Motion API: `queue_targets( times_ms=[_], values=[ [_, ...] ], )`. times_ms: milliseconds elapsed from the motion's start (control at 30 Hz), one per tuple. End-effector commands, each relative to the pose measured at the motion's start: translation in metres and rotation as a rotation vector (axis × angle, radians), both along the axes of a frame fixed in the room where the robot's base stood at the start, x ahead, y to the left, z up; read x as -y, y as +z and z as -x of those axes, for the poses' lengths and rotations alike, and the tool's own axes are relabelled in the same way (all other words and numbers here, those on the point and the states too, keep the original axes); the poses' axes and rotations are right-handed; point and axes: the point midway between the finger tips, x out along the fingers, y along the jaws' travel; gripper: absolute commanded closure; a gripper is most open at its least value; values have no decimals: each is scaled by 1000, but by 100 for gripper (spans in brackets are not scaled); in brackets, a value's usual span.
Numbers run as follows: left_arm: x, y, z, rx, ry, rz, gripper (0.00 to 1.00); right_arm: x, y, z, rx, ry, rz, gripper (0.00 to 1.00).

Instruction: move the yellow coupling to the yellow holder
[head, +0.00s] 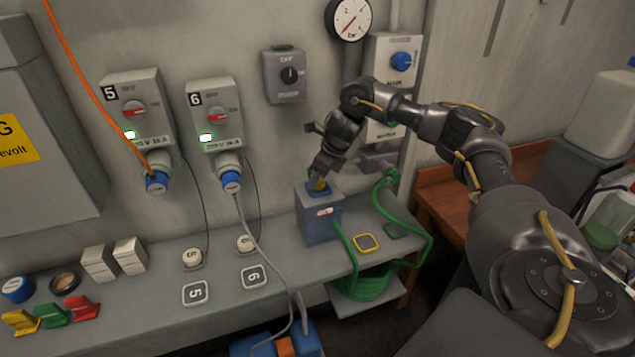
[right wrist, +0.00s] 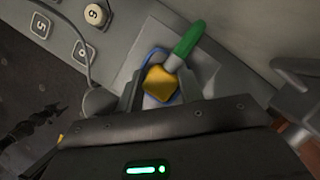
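The yellow coupling (head: 319,184) sits in the blue-rimmed top of a blue-grey box (head: 318,222) on the shelf. My right gripper (head: 322,176) points down at it from above. In the right wrist view the coupling (right wrist: 161,84) lies between the two fingers (right wrist: 160,90), one on each side; I cannot tell whether they press on it. The yellow holder, a yellow-edged square (head: 365,242), lies flat on the shelf right of the box and looks empty.
A green-edged square (head: 398,231) lies right of the yellow holder. The shelf (head: 228,305) has bare space in front.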

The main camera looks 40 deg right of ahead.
Motion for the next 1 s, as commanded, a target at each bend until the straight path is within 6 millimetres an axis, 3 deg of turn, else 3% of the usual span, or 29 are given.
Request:
queue_targets(
  times_ms=[133,567,700,900,1000],
  values=[
    [0,0,0,0,0,0,38,0,1,0,2,-2,1,83],
    [0,-10,0,0,0,0,38,0,11,-2,7,-1,0,83],
    [0,-20,0,0,0,0,38,-1,38,2,9,2,1,83],
    [0,-6,0,1,0,0,38,-14,89,39,11,3,4,83],
    [0,-6,0,1,0,0,38,-21,101,60,8,4,4,83]
  ],
)
